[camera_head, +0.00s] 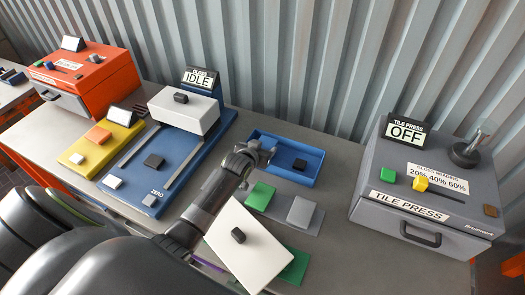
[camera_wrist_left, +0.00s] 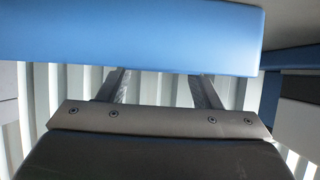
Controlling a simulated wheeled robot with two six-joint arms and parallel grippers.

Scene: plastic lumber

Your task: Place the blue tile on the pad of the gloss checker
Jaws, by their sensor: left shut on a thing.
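The gloss checker has a blue base (camera_head: 175,160), a raised white block (camera_head: 188,108) and a sign reading IDLE (camera_head: 200,78). A dark square (camera_head: 153,160) on its base may be the pad; I cannot be sure. My left gripper (camera_head: 257,152) is right of the checker, over the left end of an open blue tray (camera_head: 268,143). It is shut. In the left wrist view a broad blue tile (camera_wrist_left: 130,35) crosses in front of its fingers (camera_wrist_left: 158,90) and hides their tips. The tile cannot be made out in the head view. My right gripper is not in view.
A grey mat with a green tile (camera_head: 260,196) and a grey tile (camera_head: 302,212), and a white plate (camera_head: 250,250) with a dark knob, lie near my arm. The grey tile press (camera_head: 425,185) stands right, the yellow device (camera_head: 95,145) and orange machine (camera_head: 85,75) left.

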